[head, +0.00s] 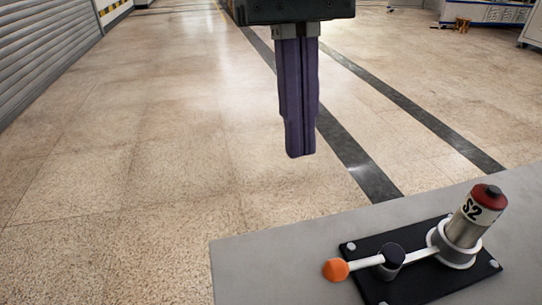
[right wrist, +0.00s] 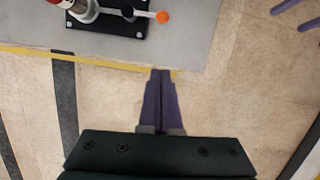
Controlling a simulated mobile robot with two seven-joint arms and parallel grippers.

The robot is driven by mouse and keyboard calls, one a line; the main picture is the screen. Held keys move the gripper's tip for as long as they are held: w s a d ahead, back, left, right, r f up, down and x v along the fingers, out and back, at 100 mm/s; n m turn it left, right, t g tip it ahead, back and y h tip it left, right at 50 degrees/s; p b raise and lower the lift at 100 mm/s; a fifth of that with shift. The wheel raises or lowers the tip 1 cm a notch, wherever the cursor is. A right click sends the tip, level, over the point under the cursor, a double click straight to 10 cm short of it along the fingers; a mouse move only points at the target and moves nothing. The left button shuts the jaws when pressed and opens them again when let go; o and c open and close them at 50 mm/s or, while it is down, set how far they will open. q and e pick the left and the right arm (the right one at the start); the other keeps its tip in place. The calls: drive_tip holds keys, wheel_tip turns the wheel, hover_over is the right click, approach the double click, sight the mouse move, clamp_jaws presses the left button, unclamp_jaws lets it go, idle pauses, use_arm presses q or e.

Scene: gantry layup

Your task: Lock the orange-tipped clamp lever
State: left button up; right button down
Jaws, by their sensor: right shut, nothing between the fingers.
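The clamp lever (head: 364,263) is a white bar with an orange ball tip (head: 335,270). It runs over a black round pivot (head: 391,257) on a black base plate (head: 415,283), and points left, away from a grey ring around a red-capped cylinder marked S2 (head: 468,222). The orange tip (right wrist: 162,17) also shows in the right wrist view. My right gripper (head: 299,152) is shut and empty, above and apart from the lever. In the right wrist view its fingertips (right wrist: 161,72) are near the table edge. My left gripper's two purple fingers (right wrist: 296,14) show at the top right corner, apart.
The plate is bolted to a grey table (head: 270,262), whose corner lies left of the lever. Beyond it is open tan floor (head: 150,150) with dark stripes. A roller shutter (head: 40,60) stands at the left and cabinets (head: 485,12) at the far right.

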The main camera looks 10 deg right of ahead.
sight(306, 246)
drive_tip(key=b+x, duration=0.2)
drive_tip(key=x, duration=0.7)
drive_tip(key=shift+f, duration=0.2)
drive_tip(key=shift+s+f, duration=0.3)
drive_tip(key=shift+s+d+r, duration=0.15)
drive_tip(key=shift+s+r, duration=0.45)
drive_tip(key=shift+s, duration=0.25)
drive_tip(key=shift+s+r, duration=0.35)
drive_tip(key=shift+s, duration=0.4)
drive_tip(key=shift+p, duration=0.3)
